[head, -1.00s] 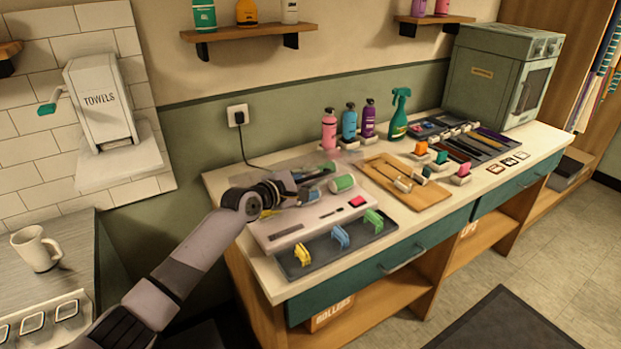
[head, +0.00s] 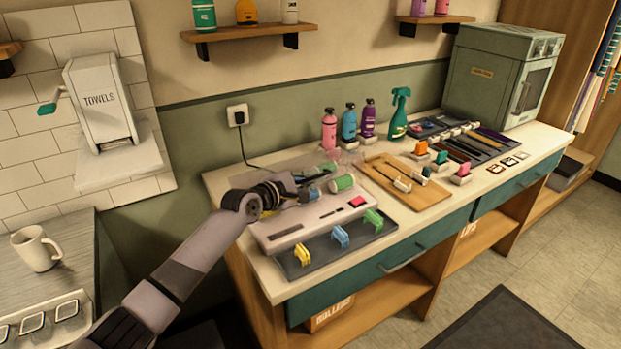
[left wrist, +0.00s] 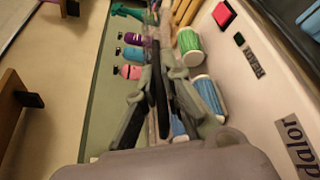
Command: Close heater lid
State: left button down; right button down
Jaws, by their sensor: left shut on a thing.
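The roller heater (head: 288,233) is a pale box at the left end of the counter, with a red switch (head: 357,201) on its front. Green and blue rollers (left wrist: 190,45) show in its open top. Its clear lid (head: 328,160) is hard to make out; it looks raised at the back of the heater, not down over the rollers. My left gripper (head: 318,177) is over the heater's back left part. In the left wrist view its fingers (left wrist: 160,78) are closed around a dark bar, seemingly the lid's handle. My arm hides the heater's left part. My right gripper is out of view.
A dark tray (head: 340,255) with yellow, blue and green clips lies in front of the heater. A wooden board (head: 425,200) with tools lies to its right. Pink, blue and purple bottles (head: 350,125) and a green spray bottle (head: 399,115) stand behind.

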aim_at(316, 220)
pick_arm(q)
jog(key=shift+m+t, duration=0.3)
jog(key=shift+m, duration=0.2)
jog(key=f, duration=0.2)
jog(key=s+d+f+b, duration=0.1)
jog(key=f, duration=0.2)
jog(key=s+f+b, duration=0.1)
jog(key=f, duration=0.2)
jog(key=shift+s+d, duration=0.1)
jog(key=shift+d, duration=0.25)
jog(key=c, duration=1.7)
grip_release()
jog(key=shift+s+a, duration=0.1)
jog(key=v, duration=1.1)
jog(key=shift+s+a+r, duration=0.15)
jog(key=shift+s, duration=0.2)
